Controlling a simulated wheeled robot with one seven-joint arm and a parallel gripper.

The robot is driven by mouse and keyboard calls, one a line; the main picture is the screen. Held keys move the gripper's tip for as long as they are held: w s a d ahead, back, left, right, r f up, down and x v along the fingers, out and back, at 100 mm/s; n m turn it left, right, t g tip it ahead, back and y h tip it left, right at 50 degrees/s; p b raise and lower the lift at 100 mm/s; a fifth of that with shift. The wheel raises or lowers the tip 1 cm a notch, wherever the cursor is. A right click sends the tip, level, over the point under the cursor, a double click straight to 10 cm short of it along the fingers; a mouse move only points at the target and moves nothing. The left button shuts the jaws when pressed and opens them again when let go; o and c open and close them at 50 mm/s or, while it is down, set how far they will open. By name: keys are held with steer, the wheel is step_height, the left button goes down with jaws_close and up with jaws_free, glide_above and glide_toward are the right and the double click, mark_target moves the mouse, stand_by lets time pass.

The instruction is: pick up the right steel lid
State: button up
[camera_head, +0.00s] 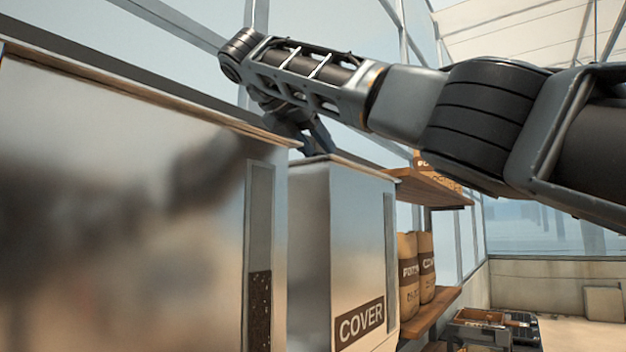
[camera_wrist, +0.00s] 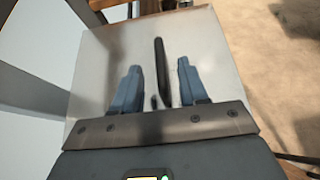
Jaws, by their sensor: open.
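The right steel lid (camera_head: 365,167) is a thin plate on top of the steel bin marked COVER (camera_head: 345,230). In the wrist view the lid (camera_wrist: 215,75) fills the middle as a pale square plate with a dark bar handle (camera_wrist: 160,60). My gripper (camera_head: 322,147) is above this lid, pointing down. In the wrist view my gripper (camera_wrist: 158,66) is open, with one blue finger on each side of the handle and gaps to both. I cannot tell how far the fingertips are above the lid. The head view hides the handle behind my gripper.
A larger steel bin (camera_head: 120,200) with its own lid edge (camera_head: 160,100) stands close at the left. Wooden shelves (camera_head: 430,312) with labelled sacks (camera_head: 409,275) stand behind to the right. Crates (camera_head: 485,330) sit low at the right. Open floor (camera_wrist: 265,40) shows beyond the lid.

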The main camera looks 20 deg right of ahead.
steer(key=x, duration=0.2)
steer(key=shift+w+d+f, duration=0.15)
steer(key=shift+w+d, duration=0.05)
steer(key=shift+d, duration=0.05)
jaws_close()
stand_by(1.2)
